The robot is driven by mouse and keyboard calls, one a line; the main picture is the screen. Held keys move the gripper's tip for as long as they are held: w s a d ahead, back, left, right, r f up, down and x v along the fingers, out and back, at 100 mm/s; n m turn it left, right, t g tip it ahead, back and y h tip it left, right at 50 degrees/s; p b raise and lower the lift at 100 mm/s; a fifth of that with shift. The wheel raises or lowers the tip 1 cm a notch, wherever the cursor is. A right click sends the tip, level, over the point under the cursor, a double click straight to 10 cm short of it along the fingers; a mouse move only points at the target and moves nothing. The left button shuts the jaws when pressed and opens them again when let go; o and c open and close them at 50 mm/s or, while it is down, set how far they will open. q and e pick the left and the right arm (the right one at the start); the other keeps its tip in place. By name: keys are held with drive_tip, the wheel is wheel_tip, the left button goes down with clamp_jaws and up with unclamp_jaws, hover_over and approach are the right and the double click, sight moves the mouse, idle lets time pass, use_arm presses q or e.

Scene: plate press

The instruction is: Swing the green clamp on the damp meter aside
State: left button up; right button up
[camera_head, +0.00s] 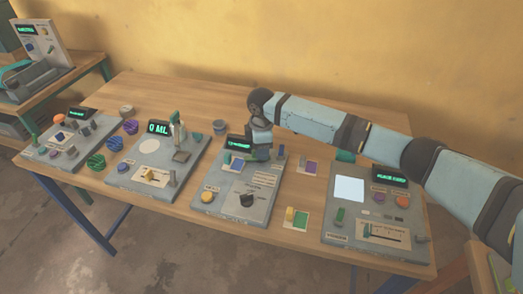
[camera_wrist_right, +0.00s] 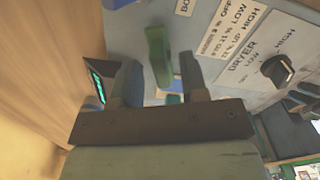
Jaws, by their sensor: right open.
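The damp meter seems to be the middle grey panel (camera_head: 220,190), with a lit green display (camera_head: 239,143) at its back and a dryer scale. In the right wrist view, a green upright piece (camera_wrist_right: 158,55), which looks like the clamp, stands on the panel (camera_wrist_right: 215,22). In the wrist view my right gripper (camera_wrist_right: 159,72) is open, with one finger on each side of the green piece. Gaps show on both sides. My left gripper is not in view.
The panel carries a black dryer knob (camera_head: 247,199) and a yellow button (camera_head: 207,196). A panel with a white square (camera_head: 349,189) stands to the right, and a panel with a round white dial (camera_head: 149,145) to the left.

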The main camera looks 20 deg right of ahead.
drive_tip(key=shift+f, duration=0.6)
clamp_jaws()
